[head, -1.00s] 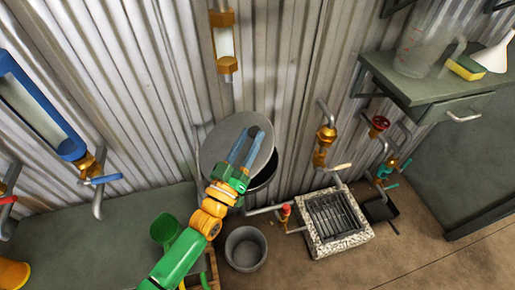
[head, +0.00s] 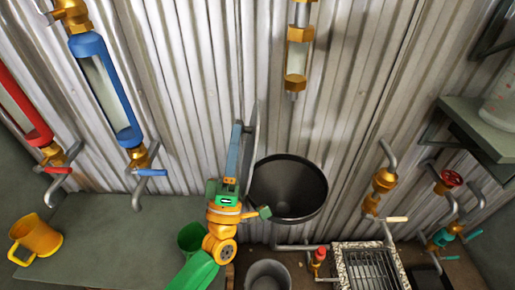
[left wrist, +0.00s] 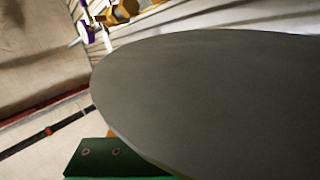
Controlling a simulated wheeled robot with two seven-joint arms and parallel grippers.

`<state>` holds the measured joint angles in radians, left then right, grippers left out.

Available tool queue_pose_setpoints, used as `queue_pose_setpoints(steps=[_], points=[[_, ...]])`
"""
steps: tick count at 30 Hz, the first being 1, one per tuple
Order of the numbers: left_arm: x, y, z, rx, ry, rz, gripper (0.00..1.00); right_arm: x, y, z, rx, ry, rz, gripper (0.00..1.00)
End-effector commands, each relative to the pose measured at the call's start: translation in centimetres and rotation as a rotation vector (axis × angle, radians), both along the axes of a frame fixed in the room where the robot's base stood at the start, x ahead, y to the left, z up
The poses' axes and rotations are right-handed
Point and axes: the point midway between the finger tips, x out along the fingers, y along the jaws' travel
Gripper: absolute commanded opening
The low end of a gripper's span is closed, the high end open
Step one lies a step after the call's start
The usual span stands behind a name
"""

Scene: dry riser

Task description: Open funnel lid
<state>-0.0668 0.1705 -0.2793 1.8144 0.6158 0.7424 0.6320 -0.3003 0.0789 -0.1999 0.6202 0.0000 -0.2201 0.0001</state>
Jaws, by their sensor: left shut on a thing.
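The black funnel (head: 289,188) is mounted against the corrugated wall, its bowl uncovered in the head view. Its round grey lid (head: 252,150) stands steeply tilted, nearly edge-on, at the funnel's left side. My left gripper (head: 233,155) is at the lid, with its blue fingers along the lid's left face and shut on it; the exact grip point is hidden. In the left wrist view the lid (left wrist: 215,100) fills much of the picture as a broad dark grey disc. My right gripper is in neither view.
A grey bucket (head: 268,275) and a green cup (head: 191,238) are low near my left arm. A yellow mug (head: 36,239) stands on the bench (head: 110,225). Red-handled and wooden-handled valves and a grated drain (head: 368,268) are at right.

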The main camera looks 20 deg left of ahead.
Motion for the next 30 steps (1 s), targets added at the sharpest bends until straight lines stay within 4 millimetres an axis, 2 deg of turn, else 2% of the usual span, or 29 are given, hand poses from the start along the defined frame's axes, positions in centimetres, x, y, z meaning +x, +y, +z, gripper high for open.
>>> queue_pose_setpoints(steps=[6,15,30], points=[[-1.0,2.8,-0.3,-0.161,-0.062,0.002,0.0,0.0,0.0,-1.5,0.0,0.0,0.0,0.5],[-1.8,5.3,-0.8,-0.306,-0.11,0.003,0.0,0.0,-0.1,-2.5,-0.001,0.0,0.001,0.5],[-2.1,6.2,-1.1,-0.364,-0.128,0.001,0.0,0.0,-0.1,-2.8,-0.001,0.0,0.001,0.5]])
